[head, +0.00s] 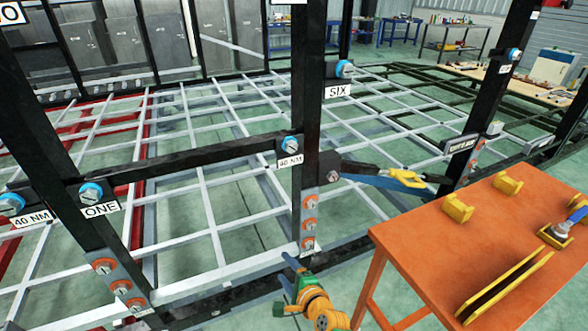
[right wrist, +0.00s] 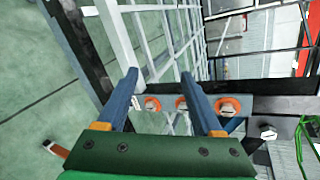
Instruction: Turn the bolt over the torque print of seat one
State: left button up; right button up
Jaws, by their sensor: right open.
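A bolt head with a blue collar (head: 91,193) sits on the left post above the ONE label (head: 100,209). Beside it on the left, another blue-collared bolt (head: 12,203) sits above a 40 NM print (head: 31,218). A second 40 NM print (head: 290,161) is under a blue-collared bolt (head: 290,143) on the middle post, where the SIX label (head: 338,90) also hangs under a blue-collared bolt (head: 345,68). My right gripper (head: 290,272) is open and empty, low by the middle post. In the right wrist view its fingers (right wrist: 158,80) are apart. My left gripper is out of view.
Orange-ringed bolts (head: 308,222) line the middle post's lower plate; others (head: 120,287) are on the left post. An orange table (head: 425,245) with yellow blocks stands at right. A blue bar with a yellow handle (head: 405,178) juts beyond the middle post. Grey grid bars fill the chassis.

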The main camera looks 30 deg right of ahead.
jog(key=w+d+r+m+t+h+b, duration=0.1)
jog(key=w+d+r+m+t+b, duration=0.25)
jog(key=r+m, duration=0.55)
jog(key=m+t+h, duration=0.3)
jog(key=m+t, duration=0.2)
jog(key=m, duration=0.5)
send_near(293, 147)
jog(key=w, duration=0.1)
jog(key=x, duration=0.7)
jog(key=shift+w+r, duration=0.2)
jog(key=shift+r, duration=0.1)
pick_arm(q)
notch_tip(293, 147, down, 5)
pick_arm(e)
jog(key=shift+s, duration=0.1)
jog(key=shift+c, duration=0.2)
grip_shut()
